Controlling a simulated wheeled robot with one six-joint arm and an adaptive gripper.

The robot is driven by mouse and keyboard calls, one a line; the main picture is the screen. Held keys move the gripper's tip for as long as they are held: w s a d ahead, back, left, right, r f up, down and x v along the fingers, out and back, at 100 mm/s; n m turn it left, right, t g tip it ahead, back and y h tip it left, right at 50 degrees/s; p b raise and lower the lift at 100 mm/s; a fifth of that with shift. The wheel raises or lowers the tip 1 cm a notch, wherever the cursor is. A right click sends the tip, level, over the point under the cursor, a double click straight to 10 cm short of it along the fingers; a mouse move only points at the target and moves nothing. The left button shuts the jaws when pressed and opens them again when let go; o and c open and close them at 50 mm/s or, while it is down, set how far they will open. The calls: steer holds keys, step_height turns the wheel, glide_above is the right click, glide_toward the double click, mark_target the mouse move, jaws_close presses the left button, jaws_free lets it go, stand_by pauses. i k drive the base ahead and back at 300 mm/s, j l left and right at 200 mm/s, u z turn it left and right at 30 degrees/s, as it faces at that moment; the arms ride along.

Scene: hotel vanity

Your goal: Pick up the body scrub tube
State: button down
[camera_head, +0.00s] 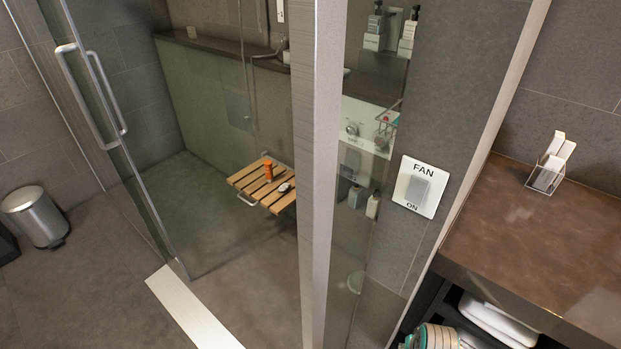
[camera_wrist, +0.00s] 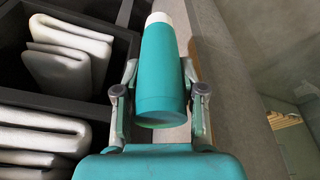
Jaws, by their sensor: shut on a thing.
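The body scrub tube (camera_wrist: 158,88) appears to be the teal tube with a white cap in the wrist view. My gripper (camera_wrist: 160,72) has a finger on either side of it and is shut on it. The wide rounded end points toward the wrist camera, and the white cap points away, at the top of the picture. I cannot make out any label. I do not see the tube or the gripper's fingers clearly in the head view.
Dark shelf compartments with folded white towels (camera_wrist: 65,65) lie left of the gripper. The brown counter (camera_head: 530,225) with a clear holder (camera_head: 545,178) is at right in the head view. A slatted bench (camera_head: 245,180) carries an orange bottle (camera_head: 268,170). A bin (camera_head: 36,216) stands far left.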

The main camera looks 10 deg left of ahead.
mark_target(268, 164)
steer(key=k+l+u, duration=0.15)
steer(key=u, duration=0.2)
steer(key=k+l+u, duration=0.2)
steer(key=u, duration=0.15)
steer(key=i+u, duration=0.3)
steer(key=i+j, duration=0.35)
steer(key=i, duration=0.2)
steer(key=i+j+z, duration=0.35)
steer(key=j, duration=0.25)
steer(key=i+j+z, duration=0.15)
steer(key=j, duration=0.2)
steer(key=i+j+z, duration=0.15)
steer(key=j, duration=0.2)
steer(key=i+j+z, duration=0.2)
steer(key=j, duration=0.2)
steer(key=j+z, duration=0.15)
steer(key=j, duration=0.2)
steer(key=i+j+u, duration=0.25)
steer(key=i, duration=0.35)
steer(key=k+j, duration=0.05)
steer(key=j, duration=0.05)
